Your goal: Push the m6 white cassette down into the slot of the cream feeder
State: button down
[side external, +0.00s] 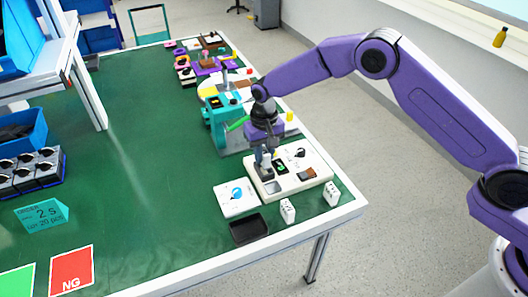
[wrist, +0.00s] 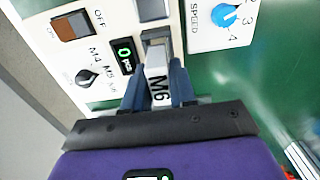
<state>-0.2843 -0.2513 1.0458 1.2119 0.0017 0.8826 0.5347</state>
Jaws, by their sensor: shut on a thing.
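The cream feeder (side external: 318,163) stands on the green bench near its right edge; its panel with display and knob fills the upper left of the wrist view (wrist: 112,18). My gripper (side external: 265,165) points down over the feeder's left end. In the wrist view my gripper (wrist: 157,68) has its two blue fingers on either side of the white M6 cassette (wrist: 157,84), shut on it. The cassette's M6 label faces the camera. Its far end is at the slot area of the feeder; I cannot tell how deep it sits, and the fingers hide part of it.
A white speed panel with a blue knob (side external: 237,197) lies left of the feeder. Two white cassettes (side external: 288,210) (side external: 332,193) stand in front. A black tray (side external: 249,229) lies near the front edge. A teal device (side external: 221,125) stands behind. The bench's middle is clear.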

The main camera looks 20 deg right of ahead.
aim_at(264, 150)
jog(key=shift+f, duration=1.45)
jog(key=c, duration=0.8)
grip_release()
jog(key=shift+c, duration=0.2)
notch_tip(264, 150, up, 17)
jog(key=shift+r, duration=0.15)
